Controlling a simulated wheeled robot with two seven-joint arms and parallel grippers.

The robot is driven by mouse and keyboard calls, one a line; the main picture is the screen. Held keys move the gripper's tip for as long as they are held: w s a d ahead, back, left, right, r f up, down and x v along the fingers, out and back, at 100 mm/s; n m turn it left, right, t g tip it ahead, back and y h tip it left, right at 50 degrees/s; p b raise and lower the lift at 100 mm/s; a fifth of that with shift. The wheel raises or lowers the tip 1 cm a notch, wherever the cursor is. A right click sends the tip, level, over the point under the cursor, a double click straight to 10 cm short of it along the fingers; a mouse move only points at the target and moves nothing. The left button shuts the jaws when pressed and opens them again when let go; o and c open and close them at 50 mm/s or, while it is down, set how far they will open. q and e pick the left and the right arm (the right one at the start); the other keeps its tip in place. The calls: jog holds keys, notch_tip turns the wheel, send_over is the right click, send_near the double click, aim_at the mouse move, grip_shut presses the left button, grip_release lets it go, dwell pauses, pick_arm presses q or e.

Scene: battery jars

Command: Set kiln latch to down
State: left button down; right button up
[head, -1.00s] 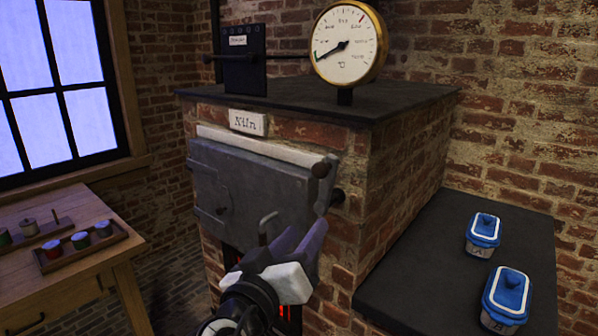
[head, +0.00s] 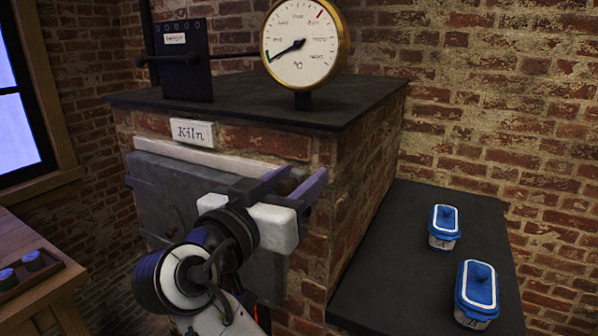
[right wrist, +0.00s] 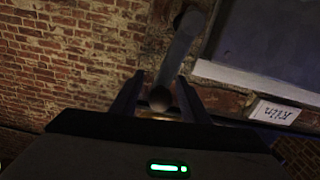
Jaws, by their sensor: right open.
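The kiln latch (right wrist: 178,50) is a grey bar with a round knob (right wrist: 160,98) at its end. It shows in the right wrist view, where the Kiln sign (right wrist: 276,112) appears upside down, so the knob end points upward. In the head view my gripper hides the latch at the right edge of the grey kiln door (head: 160,185). My right gripper (head: 304,175) is open in front of that edge. In the right wrist view its fingers stand either side of the knob; I cannot tell whether they touch it. My left gripper is not in view.
A dial gauge (head: 304,45) and a dark slider box (head: 183,60) stand on the kiln top (head: 250,105). A wooden table (head: 25,309) with a tray is at left.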

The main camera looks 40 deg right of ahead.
jog(key=shift+w+d, duration=0.1)
jog(key=shift+d, duration=0.1)
grip_shut()
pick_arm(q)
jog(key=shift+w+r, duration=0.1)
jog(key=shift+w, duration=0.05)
pick_arm(e)
jog(key=shift+w, duration=0.15)
jog(key=shift+w+a+n, duration=0.1)
jog(key=shift+a+n, duration=0.05)
jog(key=shift+n, duration=0.25)
jog(key=shift+w+a+n, duration=0.25)
jog(key=shift+w+n, duration=0.45)
jog(key=shift+n, duration=0.2)
jog(key=shift+w+a+f+n, duration=0.1)
jog(key=shift+w+a+n, duration=0.1)
jog(key=shift+w+n, duration=0.45)
jog(key=shift+w+a+f+n, duration=0.15)
jog(key=shift+w+a+n, duration=0.2)
jog(key=shift+n, duration=0.55)
jog(key=shift+w+a+f+n, duration=0.1)
jog(key=shift+w+n, duration=0.45)
jog(key=shift+n, duration=0.2)
